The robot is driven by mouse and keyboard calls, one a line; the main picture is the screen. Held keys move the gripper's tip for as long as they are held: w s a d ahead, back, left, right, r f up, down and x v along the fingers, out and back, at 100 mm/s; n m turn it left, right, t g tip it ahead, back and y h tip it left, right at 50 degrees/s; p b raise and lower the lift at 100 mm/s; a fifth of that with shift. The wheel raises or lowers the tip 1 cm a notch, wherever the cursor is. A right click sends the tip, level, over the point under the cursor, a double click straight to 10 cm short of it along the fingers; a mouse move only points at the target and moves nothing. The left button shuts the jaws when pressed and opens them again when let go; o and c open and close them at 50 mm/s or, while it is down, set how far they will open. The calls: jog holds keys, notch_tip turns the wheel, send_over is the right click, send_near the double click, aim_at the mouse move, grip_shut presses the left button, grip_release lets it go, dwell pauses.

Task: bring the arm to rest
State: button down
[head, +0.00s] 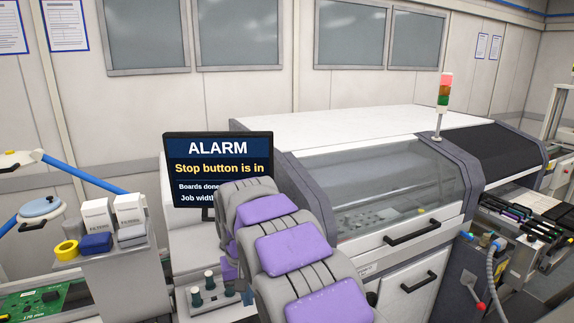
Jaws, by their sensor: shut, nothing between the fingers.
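My arm, grey with purple pads, rises from the bottom middle of the head view and leans up and to the left. It is folded in front of the machine and covers part of the alarm screen (218,150). My gripper does not show; it is out of the frame or hidden behind the arm links. The screen reads "ALARM" and "Stop button is in"; its lower lines are partly hidden by my arm.
A large machine (340,125) with a clear hood stands behind and right of my arm, with a signal tower (444,95). At left, a shelf (95,262) holds boxes and yellow tape (66,250). A knob panel (208,298) lies close left of my arm.

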jog(key=s+d+r+m, duration=0.2)
jog(key=s+d+r, duration=0.1)
jog(key=s+d, duration=1.35)
jog(key=s+d+f, duration=0.2)
jog(key=s+d, duration=0.1)
jog(key=s, duration=0.7)
jog(key=s+d+f+m+g, duration=0.1)
jog(key=s+d, duration=0.3)
jog(key=s, duration=0.6)
jog(key=shift+d+f+m+g, duration=0.15)
jog(key=shift+f+m+g, duration=0.15)
jog(key=shift+f, duration=0.6)
